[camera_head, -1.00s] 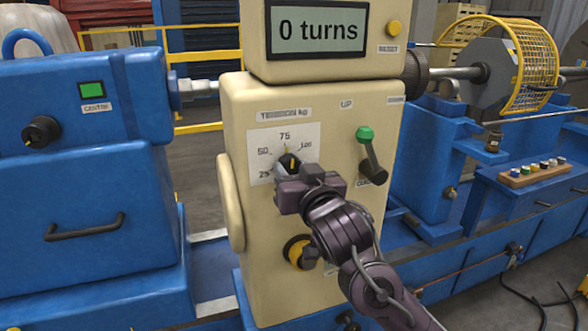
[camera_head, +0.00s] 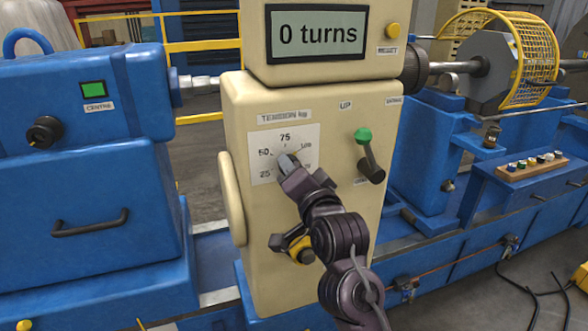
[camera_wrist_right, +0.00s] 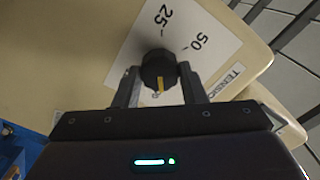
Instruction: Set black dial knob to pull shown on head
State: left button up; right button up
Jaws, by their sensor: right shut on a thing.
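The black dial knob (camera_wrist_right: 158,66) sits between the two fingers of my right gripper (camera_wrist_right: 158,88) in the right wrist view. The fingers are shut on its sides. Its yellow mark points down in that view, towards the gripper body. The white tension scale (camera_head: 312,139) shows 25, 50, 75 and 100 in the head view. My right gripper (camera_head: 288,163) covers most of the knob there, so I cannot read the setting from it. The cream head (camera_head: 240,115) carries the dial, and the display (camera_head: 316,33) on top reads "0 turns". My left gripper is not in view.
A yellow and black control (camera_head: 300,246) is below, partly behind my arm. A yellow reset button (camera_head: 392,29) is beside the display. A blue housing (camera_head: 75,100) stands at left.

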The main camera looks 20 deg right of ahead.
jog(key=shift+m, duration=0.6)
jog(key=o, duration=1)
jog(key=shift+s, duration=0.1)
jog(key=s+b, duration=0.1)
jog(key=s, duration=0.6)
jog(key=shift+s+d+b, duration=0.15)
jog(key=shift+s+b, duration=0.15)
